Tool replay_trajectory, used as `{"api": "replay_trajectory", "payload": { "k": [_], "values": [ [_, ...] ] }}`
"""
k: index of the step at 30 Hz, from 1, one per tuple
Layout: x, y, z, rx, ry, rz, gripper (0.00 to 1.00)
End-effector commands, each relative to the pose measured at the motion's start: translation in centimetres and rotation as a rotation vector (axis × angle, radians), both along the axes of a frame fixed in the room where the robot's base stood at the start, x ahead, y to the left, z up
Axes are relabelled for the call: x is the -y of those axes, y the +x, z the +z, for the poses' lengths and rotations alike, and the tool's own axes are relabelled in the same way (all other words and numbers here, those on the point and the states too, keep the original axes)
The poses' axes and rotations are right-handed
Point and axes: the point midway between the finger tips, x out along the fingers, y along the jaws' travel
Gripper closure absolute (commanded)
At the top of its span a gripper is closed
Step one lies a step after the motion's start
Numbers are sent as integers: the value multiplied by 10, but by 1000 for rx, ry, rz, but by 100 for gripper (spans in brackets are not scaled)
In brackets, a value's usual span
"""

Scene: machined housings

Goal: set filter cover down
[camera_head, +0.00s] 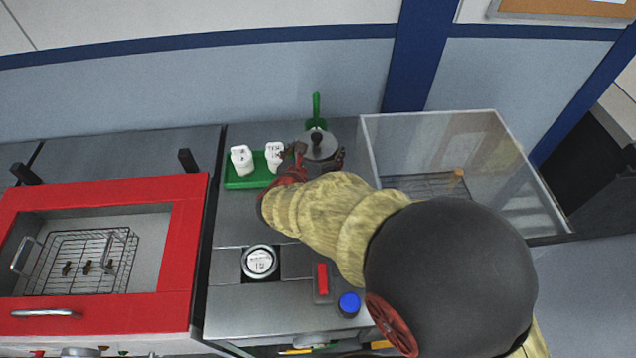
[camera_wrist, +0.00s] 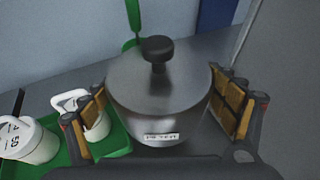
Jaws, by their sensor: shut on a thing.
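The filter cover (camera_head: 320,146) is a round grey metal body with a flat top and a black knob. In the wrist view the filter cover (camera_wrist: 140,82) fills the middle, upright, with a small white label low on its near side. My gripper (camera_head: 318,156) is at the back of the grey bench (camera_head: 235,225). In the wrist view my gripper (camera_wrist: 164,108) has a tan-padded finger on each side of the cover and is shut on it. The cover's underside is hidden, so I cannot tell whether it touches the bench.
A green tray (camera_head: 236,183) with white containers (camera_head: 242,160) is just left of the cover. A green-handled tool (camera_head: 316,108) stands behind it. A clear-walled box (camera_head: 440,150) is to the right.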

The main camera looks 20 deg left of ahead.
Motion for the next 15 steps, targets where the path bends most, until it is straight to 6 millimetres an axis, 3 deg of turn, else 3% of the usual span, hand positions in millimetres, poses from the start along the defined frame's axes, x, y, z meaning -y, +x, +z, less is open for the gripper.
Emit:
{"api": "replay_trajectory", "payload": {
  "k": [1,8,15],
  "values": [
    [0,0,-11,0,-2,1,47],
    [0,0,-32,0,0,0,47],
    [0,0,-68,1,-1,0,47]
  ]
}}
